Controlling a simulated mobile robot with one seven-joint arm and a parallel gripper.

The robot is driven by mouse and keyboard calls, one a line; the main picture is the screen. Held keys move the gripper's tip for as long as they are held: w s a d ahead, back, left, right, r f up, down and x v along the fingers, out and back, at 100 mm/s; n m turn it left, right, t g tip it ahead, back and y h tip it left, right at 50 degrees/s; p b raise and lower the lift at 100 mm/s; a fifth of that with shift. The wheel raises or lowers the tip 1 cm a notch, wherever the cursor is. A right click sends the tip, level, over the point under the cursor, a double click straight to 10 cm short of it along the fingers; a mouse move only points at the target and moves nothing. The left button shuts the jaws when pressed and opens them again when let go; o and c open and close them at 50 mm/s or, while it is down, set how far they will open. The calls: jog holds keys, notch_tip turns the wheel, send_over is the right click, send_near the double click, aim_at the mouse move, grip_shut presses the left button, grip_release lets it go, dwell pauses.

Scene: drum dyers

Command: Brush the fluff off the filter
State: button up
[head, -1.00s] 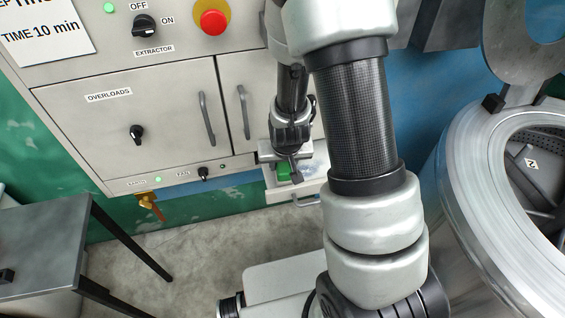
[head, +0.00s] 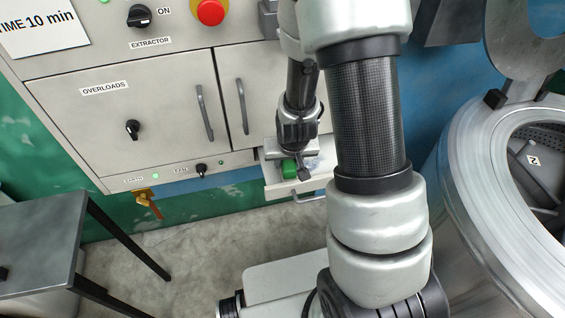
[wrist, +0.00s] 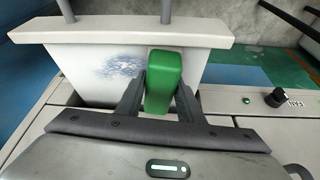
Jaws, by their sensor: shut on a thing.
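My gripper (wrist: 158,98) is shut on a green block-shaped brush (wrist: 163,75). It holds the brush over the pale filter (wrist: 85,60) inside a pulled-out drawer. A blue-grey patch of fluff (wrist: 118,66) lies on the filter, just left of the brush in the wrist view. The brush's underside is hidden, so I cannot tell whether it touches the filter. In the head view my gripper (head: 302,172) and the green brush (head: 289,169) show small over the open drawer (head: 280,193), partly beside my arm.
The drawer front (wrist: 120,30) with its handle stands beyond the brush. The control cabinet (head: 120,110) has a door handle (head: 205,113) close to my wrist. A steel drum (head: 460,170) stands at right, a dark table (head: 40,240) at left.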

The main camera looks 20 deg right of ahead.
aim_at(309, 160)
jog(key=shift+d, duration=1.05)
jog(key=shift+d+f+b, duration=0.1)
jog(key=shift+d+b, duration=0.5)
jog(key=shift+d, duration=1.2)
jog(key=shift+d+p, duration=0.85)
jog(key=shift+d, duration=2.75)
jog(key=shift+a, duration=0.35)
jog(key=shift+a+b, duration=0.85)
jog(key=shift+a, duration=0.65)
jog(key=shift+a+b, duration=0.7)
jog(key=shift+a, duration=0.4)
jog(key=shift+a+b, duration=0.55)
jog(key=shift+a, duration=2.05)
